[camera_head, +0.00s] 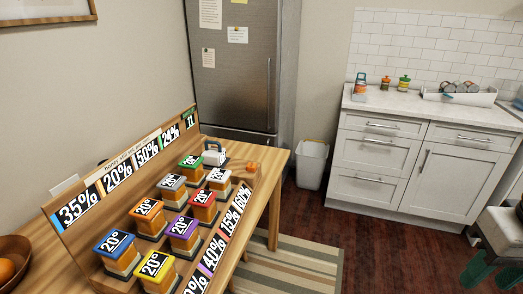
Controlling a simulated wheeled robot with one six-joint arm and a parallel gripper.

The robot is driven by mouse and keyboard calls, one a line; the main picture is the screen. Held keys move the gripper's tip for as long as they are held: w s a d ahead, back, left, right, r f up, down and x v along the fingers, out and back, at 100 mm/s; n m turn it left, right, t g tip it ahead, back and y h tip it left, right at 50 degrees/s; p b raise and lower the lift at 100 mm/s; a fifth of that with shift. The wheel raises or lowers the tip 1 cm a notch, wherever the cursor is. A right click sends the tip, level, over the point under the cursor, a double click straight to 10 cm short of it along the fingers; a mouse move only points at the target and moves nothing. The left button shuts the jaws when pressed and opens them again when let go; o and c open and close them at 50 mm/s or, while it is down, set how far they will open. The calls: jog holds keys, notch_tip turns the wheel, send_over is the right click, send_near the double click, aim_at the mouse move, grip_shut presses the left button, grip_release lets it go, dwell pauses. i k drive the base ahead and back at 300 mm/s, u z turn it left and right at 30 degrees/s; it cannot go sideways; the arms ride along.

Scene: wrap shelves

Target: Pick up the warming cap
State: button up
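A small whitish piece with a handle-like top (214,154) sits at the far end of the wooden rack; it may be the warming cap, but I cannot tell for sure. Several wrap-like blocks with coloured tops marked 20° stand in the rack, among them a green one (191,162), a red one (203,199), a purple one (184,229), a blue one (114,243) and a yellow one (154,265). My gripper is not in view.
The rack's back board (75,207) and front strip carry percentage labels. A fridge (235,65), bin (312,163) and white counter (420,109) stand beyond. Floor between is clear.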

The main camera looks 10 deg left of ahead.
aim_at(214, 157)
jog(key=z, duration=0.05)
jog(key=i, duration=1.55)
jog(key=u, duration=1.55)
